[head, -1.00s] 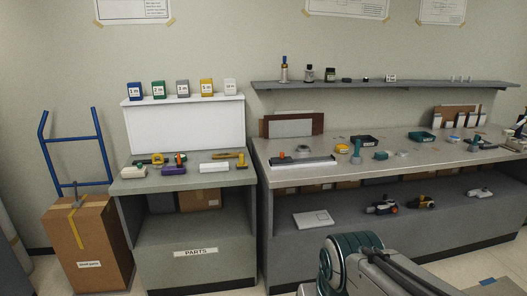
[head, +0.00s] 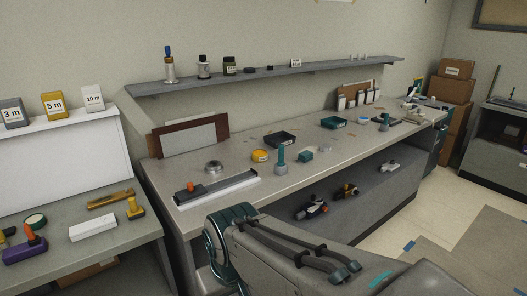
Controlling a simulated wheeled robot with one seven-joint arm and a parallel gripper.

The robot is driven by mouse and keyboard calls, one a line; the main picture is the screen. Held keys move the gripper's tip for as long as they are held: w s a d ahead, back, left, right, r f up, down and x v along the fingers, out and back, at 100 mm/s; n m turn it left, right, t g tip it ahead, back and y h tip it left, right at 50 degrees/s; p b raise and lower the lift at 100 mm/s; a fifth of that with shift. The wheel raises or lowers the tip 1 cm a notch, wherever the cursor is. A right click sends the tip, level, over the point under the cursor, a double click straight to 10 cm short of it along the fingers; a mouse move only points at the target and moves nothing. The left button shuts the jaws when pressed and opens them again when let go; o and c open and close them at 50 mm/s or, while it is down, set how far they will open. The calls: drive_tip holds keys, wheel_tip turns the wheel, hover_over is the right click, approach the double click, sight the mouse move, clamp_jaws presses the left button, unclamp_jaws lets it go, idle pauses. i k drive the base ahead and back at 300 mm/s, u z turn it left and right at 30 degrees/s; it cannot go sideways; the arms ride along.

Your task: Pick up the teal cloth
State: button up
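I cannot pick out a teal cloth for certain. A small teal block-like thing (head: 305,156) lies on the long workbench (head: 330,150), right of a teal upright tool with a round base (head: 280,158). It is too small to tell whether it is folded cloth. Further back on the bench is a dark teal tray (head: 333,122). My arm shows at the bottom middle, in front of the bench, but its gripper cannot be seen.
The bench also holds a yellow round thing (head: 261,156), a dark tray (head: 280,140) and a long ruler-like tool (head: 216,187). A wall shelf (head: 200,84) runs above. A grey counter (head: 100,246) stands left. The floor at right is open.

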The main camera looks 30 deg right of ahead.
sight(305, 156)
drive_tip(key=z, duration=1.95)
drive_tip(key=i, duration=2.7)
drive_tip(key=u, duration=1.05)
